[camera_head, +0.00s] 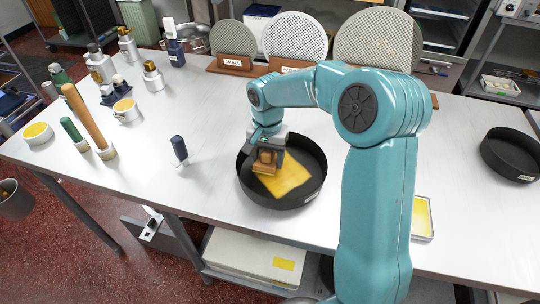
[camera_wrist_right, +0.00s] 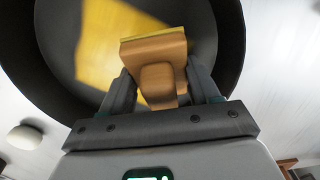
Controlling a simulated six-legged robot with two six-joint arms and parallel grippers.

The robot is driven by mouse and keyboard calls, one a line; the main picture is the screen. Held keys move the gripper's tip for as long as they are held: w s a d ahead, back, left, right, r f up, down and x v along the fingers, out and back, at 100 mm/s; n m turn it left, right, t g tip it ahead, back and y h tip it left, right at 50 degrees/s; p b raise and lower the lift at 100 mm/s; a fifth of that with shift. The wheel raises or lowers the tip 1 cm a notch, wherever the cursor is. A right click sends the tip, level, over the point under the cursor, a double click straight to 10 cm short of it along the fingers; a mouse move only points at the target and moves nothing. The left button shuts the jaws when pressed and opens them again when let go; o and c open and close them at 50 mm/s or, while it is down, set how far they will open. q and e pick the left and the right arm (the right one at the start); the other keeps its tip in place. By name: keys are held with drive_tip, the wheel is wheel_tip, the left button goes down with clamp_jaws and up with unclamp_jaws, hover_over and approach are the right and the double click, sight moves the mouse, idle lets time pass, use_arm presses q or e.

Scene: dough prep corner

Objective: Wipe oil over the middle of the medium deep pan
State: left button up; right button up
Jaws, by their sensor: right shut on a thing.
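A round black deep pan (camera_head: 315,183) stands on the table in front of me; its small label is too small to read. A yellow oily patch (camera_head: 289,181) covers part of its floor, from the middle toward the right; it also shows in the wrist view (camera_wrist_right: 97,45). My right gripper (camera_head: 265,163) is inside the pan's outline, shut on a wooden-handled wiper (camera_wrist_right: 157,70) with a thin yellow edge. The wiper is over the patch's left end; I cannot tell whether it touches the floor. My left gripper is not in view.
Another black pan (camera_head: 512,152) stands at the far right. A shallow tray with yellow content (camera_head: 422,217) is partly behind my right arm. A dark-handled tool (camera_head: 179,150) stands left of the pan. Bottles, a rolling pin (camera_head: 84,118) and perforated discs (camera_head: 296,37) stand farther off.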

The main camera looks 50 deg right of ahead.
sight(260, 161)
drive_tip(key=shift+w+a, duration=0.2)
drive_tip(key=shift+a, duration=1)
drive_tip(key=shift+r+p, duration=2.1)
drive_tip(key=shift+r, duration=0.95)
drive_tip(key=shift+r+p, duration=1.15)
drive_tip(key=shift+r, duration=0.4)
drive_tip(key=shift+w+f, duration=0.1)
